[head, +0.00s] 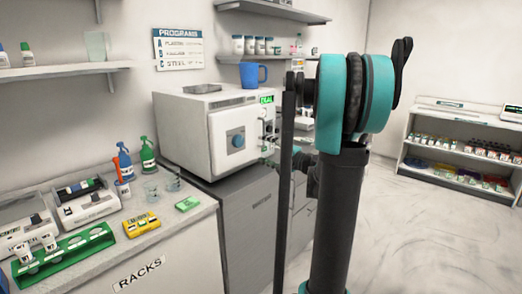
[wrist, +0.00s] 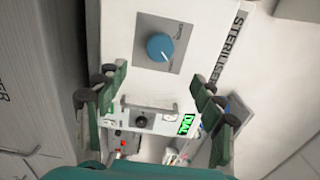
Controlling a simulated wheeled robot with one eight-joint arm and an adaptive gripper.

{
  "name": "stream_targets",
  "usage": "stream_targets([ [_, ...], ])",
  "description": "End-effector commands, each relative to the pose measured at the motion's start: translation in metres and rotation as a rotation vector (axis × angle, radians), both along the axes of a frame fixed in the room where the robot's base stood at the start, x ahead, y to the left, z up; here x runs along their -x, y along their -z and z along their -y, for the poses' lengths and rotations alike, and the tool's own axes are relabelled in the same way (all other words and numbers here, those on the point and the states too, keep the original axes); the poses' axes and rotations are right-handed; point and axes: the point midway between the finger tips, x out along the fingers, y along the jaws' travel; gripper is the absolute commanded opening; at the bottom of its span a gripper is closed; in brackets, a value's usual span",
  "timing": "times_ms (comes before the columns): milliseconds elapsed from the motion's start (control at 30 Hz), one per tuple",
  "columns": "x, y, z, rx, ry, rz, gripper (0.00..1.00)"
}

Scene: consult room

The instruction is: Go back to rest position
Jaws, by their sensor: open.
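My gripper (wrist: 160,75) shows in the wrist view with its two green fingers spread apart and nothing between them. In the head view my gripper is largely hidden behind my dark arm links, close to the right side of the steriliser's front. I cannot tell whether the fingers touch the front panel.
A blue mug (head: 249,76) stands on top of the steriliser. At the left, a counter (head: 190,228) bears a green rack (head: 75,256), a yellow device (head: 141,224), and blue and green bottles. A stocked shelf unit (head: 455,175) stands far right. Floor (head: 420,240) at the right is clear.

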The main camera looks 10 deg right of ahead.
Motion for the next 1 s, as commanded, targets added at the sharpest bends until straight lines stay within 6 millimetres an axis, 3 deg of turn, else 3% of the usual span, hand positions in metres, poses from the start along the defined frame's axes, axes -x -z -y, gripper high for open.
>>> stream_targets([
  [233, 0.002, 0.002, -0.003, 0.011, -0.004, -0.005, 0.68],
  [367, 0.020, 0.021, -0.028, 0.105, -0.045, -0.044, 0.68],
  [500, 0.066, 0.068, -0.072, 0.330, -0.134, -0.130, 0.68],
  [667, 0.136, 0.132, -0.100, 0.640, -0.245, -0.233, 0.68],
  [833, 0.212, 0.192, -0.096, 0.977, -0.349, -0.325, 0.68],
  [1000, 0.275, 0.233, -0.068, 1.283, -0.422, -0.392, 0.68],
])
